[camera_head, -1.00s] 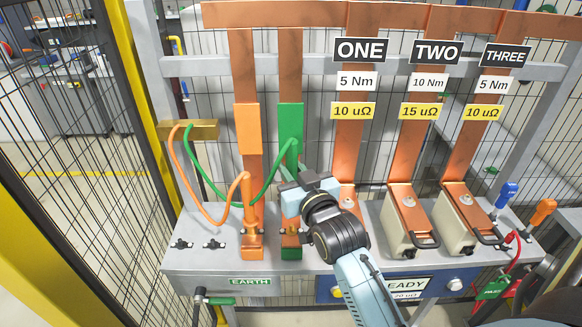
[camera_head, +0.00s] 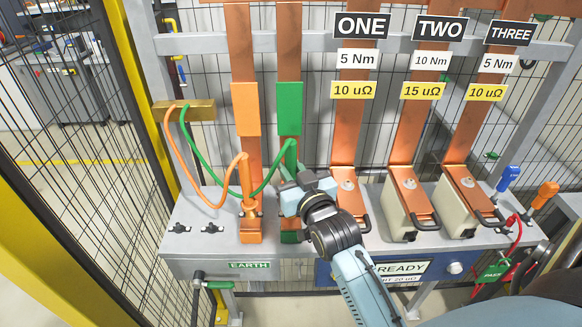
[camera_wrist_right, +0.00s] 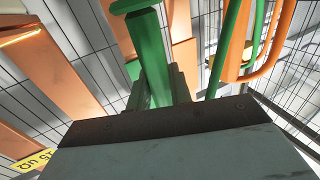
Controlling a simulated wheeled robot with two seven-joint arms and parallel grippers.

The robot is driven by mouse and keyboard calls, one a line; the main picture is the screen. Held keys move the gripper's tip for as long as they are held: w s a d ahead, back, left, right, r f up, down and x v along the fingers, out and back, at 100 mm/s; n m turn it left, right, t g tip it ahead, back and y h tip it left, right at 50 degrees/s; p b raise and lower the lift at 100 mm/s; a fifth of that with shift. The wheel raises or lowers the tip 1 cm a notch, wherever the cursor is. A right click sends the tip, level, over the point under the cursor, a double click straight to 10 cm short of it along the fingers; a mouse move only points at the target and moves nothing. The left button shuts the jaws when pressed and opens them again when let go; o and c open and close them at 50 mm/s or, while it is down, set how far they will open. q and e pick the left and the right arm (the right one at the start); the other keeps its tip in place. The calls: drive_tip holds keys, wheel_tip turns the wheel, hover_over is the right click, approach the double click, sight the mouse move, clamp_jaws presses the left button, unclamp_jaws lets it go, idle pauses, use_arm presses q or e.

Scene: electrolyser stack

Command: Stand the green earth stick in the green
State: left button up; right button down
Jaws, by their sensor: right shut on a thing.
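The green earth stick (camera_head: 291,158) is upright in front of the second copper bar from the left, below the green plate (camera_head: 289,108). My right gripper (camera_head: 286,184) is shut on it; the stick also shows in the right wrist view (camera_wrist_right: 152,55). A green cable (camera_head: 212,171) loops from its top to the brass bracket (camera_head: 187,110). The green-marked foot (camera_head: 289,237) of that bar lies directly below the gripper. The stick's lower end is hidden by the gripper, so I cannot tell whether it is in the foot. My left gripper is out of view.
An orange stick (camera_head: 247,185) with an orange cable stands in the orange foot (camera_head: 250,231) just left. Units under signs ONE, TWO and THREE (camera_head: 508,33) stand to the right. The bench's left end (camera_head: 190,255) is mostly clear. Mesh fencing is behind and left.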

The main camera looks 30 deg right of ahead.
drive_tip(key=shift+r+p, duration=0.1)
drive_tip(key=shift+p, duration=0.8)
idle(1.3)
drive_tip(key=shift+f+b, duration=0.95)
drive_tip(key=shift+f, duration=0.75)
drive_tip(key=c, duration=1.2)
unclamp_jaws()
drive_tip(key=shift+s, duration=0.1)
drive_tip(key=s, duration=0.4)
drive_tip(key=s+a+b, duration=0.1)
drive_tip(key=s, duration=0.3)
drive_tip(key=s+a+b, duration=0.1)
drive_tip(key=s, duration=0.4)
drive_tip(key=shift+a, duration=0.1)
